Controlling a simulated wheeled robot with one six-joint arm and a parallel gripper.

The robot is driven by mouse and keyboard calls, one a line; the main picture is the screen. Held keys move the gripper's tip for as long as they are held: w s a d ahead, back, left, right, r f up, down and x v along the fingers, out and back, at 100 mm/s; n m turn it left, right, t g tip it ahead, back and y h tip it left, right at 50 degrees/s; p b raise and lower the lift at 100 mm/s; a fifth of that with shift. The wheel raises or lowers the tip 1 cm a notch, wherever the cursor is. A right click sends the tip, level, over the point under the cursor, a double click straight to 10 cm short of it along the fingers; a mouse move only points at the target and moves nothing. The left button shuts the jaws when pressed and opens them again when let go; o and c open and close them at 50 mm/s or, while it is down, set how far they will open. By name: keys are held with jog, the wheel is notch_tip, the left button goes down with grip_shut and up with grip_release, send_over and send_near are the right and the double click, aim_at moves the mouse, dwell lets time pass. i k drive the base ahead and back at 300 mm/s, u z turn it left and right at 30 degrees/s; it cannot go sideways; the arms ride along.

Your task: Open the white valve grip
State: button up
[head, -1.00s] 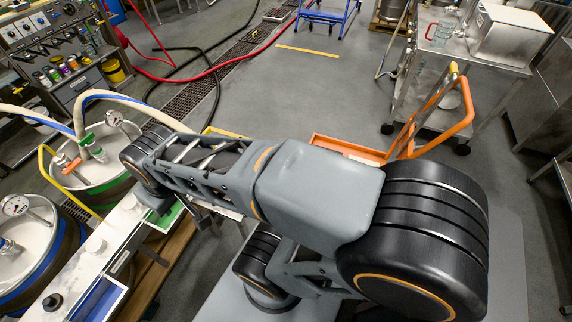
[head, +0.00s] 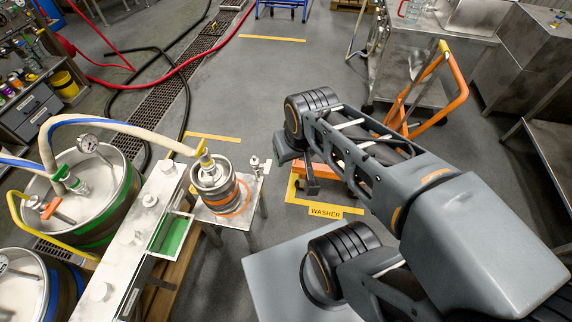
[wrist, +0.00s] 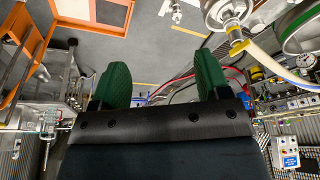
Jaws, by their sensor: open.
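A small valve with a pale, whitish grip (head: 267,163) stands on the metal stand (head: 240,205), just right of the small steel keg with an orange band. It is small in the picture, so its exact setting cannot be told. A whitish valve fitting that looks the same shows at the top of the wrist view (wrist: 176,10). My gripper (head: 310,183) hangs to the right of the stand, apart from the valve. In the wrist view its two green fingers (wrist: 162,68) are spread wide with nothing between them.
The small keg (head: 229,196) with its coupler and hose stands left of the valve. Larger kegs (head: 95,190) and a steel bench (head: 150,205) are farther left. An orange-framed cart (head: 432,90) is behind my arm. Floor behind the stand is clear.

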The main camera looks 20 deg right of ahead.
aim_at(266, 166)
jog(key=z, duration=0.05)
jog(key=k, duration=1.25)
jog(key=u, duration=0.6)
jog(key=i, duration=1.5)
jog(key=z, duration=0.65)
